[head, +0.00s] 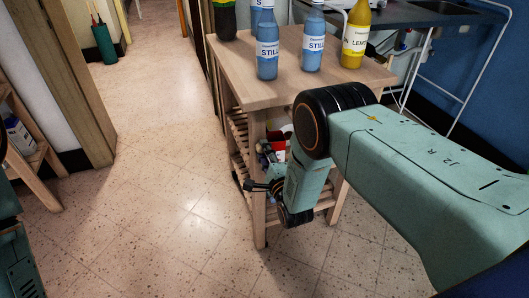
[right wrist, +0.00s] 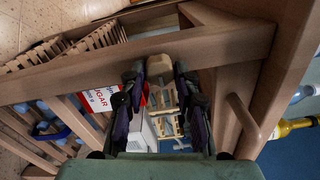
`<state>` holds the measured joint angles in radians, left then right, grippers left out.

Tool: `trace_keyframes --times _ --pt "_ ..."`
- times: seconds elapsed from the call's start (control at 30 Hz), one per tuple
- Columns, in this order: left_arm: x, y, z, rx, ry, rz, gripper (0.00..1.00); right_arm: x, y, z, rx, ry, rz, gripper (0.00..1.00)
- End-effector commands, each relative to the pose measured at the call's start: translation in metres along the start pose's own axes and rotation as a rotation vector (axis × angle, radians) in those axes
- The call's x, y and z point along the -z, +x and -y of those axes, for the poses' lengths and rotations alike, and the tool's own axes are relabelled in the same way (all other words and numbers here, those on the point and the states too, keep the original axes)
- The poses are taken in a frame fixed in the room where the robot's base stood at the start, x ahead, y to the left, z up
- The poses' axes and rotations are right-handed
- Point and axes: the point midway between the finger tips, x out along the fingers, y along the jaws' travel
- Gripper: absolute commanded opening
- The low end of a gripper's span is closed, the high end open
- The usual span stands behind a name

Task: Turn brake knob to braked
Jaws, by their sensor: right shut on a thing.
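The wooden cart (head: 300,88) stands ahead of me. My right gripper (head: 250,186) is low beside its front-left leg, below the top. In the right wrist view, the dark fingers of this gripper (right wrist: 160,74) are shut on a pale beige, rounded piece (right wrist: 158,63) near a wooden rail of the cart. This piece looks like the brake knob; the fingers cover its sides, and I cannot read which way it is turned. My left gripper is not in view.
Blue bottles (head: 267,50), a yellow bottle (head: 356,38) and a dark bottle (head: 225,18) stand on the cart top. A red-and-white box (right wrist: 100,98) is on a cart shelf. A wooden rack (head: 30,150) stands at left. The floor (head: 165,200) left of the cart is clear.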

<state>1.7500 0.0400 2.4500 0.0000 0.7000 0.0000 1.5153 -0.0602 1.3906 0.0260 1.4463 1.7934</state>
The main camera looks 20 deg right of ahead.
Motion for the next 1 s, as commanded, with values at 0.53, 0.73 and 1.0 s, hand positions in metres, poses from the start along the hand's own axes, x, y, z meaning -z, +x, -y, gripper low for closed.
trace_keyframes --times 0.53,0.73,1.0 --pt "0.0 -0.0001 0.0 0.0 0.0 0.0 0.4 0.0005 -0.0004 -0.0005 -0.001 0.011 -0.001 0.38" --pt "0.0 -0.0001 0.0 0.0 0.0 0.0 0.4 0.0003 -0.0003 -0.0003 -0.001 0.01 -0.001 0.54" --pt "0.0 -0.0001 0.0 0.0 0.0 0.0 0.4 0.0001 -0.0004 -0.0002 0.0 0.01 0.0 0.54"
